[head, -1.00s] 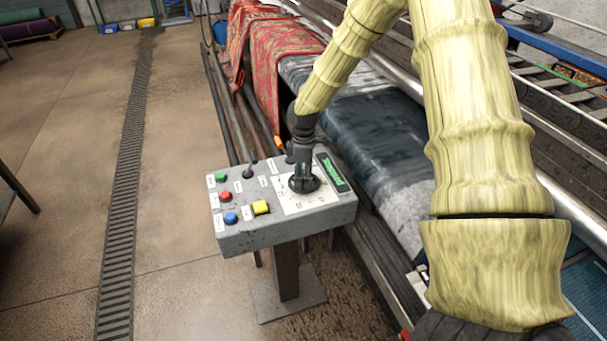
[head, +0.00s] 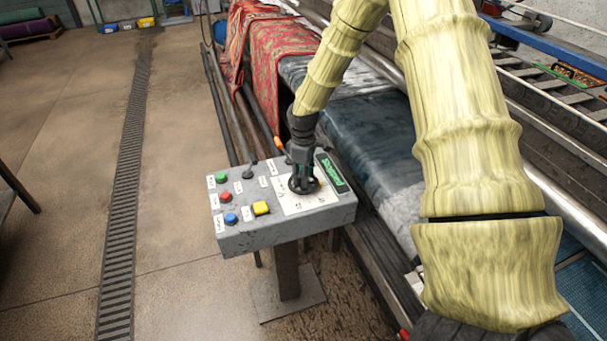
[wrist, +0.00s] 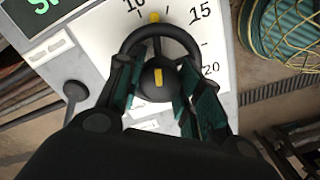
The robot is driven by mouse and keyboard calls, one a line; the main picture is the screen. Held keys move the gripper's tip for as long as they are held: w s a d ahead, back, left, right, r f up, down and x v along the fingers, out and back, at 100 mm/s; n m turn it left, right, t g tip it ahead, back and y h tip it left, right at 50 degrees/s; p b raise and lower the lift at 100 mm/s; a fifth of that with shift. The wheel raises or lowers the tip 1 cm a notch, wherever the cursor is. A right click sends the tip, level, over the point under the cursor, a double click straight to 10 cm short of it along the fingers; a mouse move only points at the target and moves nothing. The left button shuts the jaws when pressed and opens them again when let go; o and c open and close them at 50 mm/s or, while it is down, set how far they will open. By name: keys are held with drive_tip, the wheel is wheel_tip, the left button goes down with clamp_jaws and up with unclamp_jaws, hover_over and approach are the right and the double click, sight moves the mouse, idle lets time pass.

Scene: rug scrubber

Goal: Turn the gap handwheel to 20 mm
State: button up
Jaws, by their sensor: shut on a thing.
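The gap handwheel (wrist: 188,38) is a black ring with a dark hub, mounted on a white dial plate (wrist: 100,52). The hub carries a yellow bar, and a yellow mark sits at the top of the rim. That mark lies between the printed 10 and 15, nearer 10; the printed 20 is farther round, at the right. In the head view the handwheel (head: 304,187) is at the right of the grey control box. My gripper (wrist: 158,88) is shut on the handwheel, its green-padded fingers on either side of the hub. It also shows from above in the head view (head: 300,168).
The control box (head: 262,236) on a post also carries green (head: 221,178), red (head: 226,196), blue (head: 231,218) and yellow (head: 261,208) buttons. A lever (head: 249,171) stands near its back. A green-lettered display (head: 333,173) is beside the dial. The rug machine (head: 370,140) lies behind.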

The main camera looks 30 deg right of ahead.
drive_tip(key=m+p, duration=0.1)
drive_tip(key=m, duration=0.4)
drive_tip(key=shift+w+r+m, duration=0.1)
drive_tip(key=shift+r+m, duration=0.05)
drive_tip(key=shift+m, duration=0.15)
drive_tip(key=m, duration=0.4)
drive_tip(key=shift+m+p, duration=0.3)
drive_tip(key=m, duration=0.5)
drive_tip(key=shift+p, duration=0.4)
drive_tip(key=shift+m+p, duration=0.35)
drive_tip(key=shift+m, duration=2.35)
drive_tip(key=o, duration=1)
drive_tip(key=shift+o, duration=0.2)
wheel_tip(320, 180, up, 12)
